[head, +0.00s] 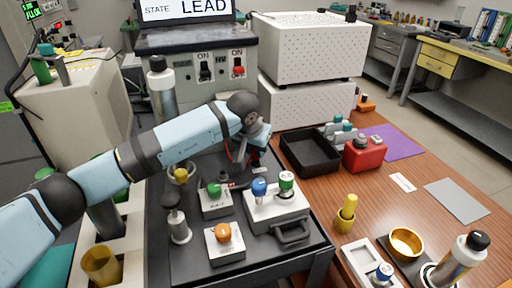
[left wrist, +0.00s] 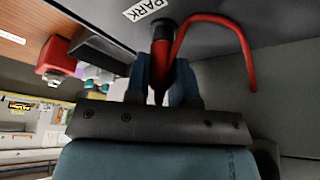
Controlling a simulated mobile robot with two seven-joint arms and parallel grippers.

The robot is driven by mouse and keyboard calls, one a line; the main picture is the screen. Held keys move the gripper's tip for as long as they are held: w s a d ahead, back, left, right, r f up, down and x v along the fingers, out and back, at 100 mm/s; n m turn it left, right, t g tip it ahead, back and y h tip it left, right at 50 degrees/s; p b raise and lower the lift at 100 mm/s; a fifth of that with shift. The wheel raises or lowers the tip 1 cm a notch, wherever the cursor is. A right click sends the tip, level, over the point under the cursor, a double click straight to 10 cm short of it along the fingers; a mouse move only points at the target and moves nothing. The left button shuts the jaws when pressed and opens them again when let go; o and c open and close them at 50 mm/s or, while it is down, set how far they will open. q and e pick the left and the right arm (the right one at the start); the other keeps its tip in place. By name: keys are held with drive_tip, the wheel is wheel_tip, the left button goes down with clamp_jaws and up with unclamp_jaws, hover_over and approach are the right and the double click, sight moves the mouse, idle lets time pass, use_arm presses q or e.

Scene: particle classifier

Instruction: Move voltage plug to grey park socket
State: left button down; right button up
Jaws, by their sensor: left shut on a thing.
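My left gripper (head: 252,152) reaches over the black bench plate in the head view. In the left wrist view its two fingers (left wrist: 165,80) are shut on the voltage plug (left wrist: 160,58), which has a red and black body. A red cable (left wrist: 215,20) loops from near the plug. The plug's far end meets a dark round socket (left wrist: 163,23) beside the white PARK label (left wrist: 147,8). I cannot tell how deep the plug sits in it. In the head view the arm and gripper mostly hide the plug and socket. My right gripper is not in view.
The black plate carries a grey box with blue and green knobs (head: 277,208), a green-button box (head: 215,198) and an orange-button box (head: 224,243). A black tray (head: 309,152) and red box (head: 364,154) stand to the right. White perforated boxes (head: 305,100) stand behind.

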use_arm(q)
drive_tip(key=shift+f, duration=0.2)
drive_tip(key=c, duration=0.9)
unclamp_jaws()
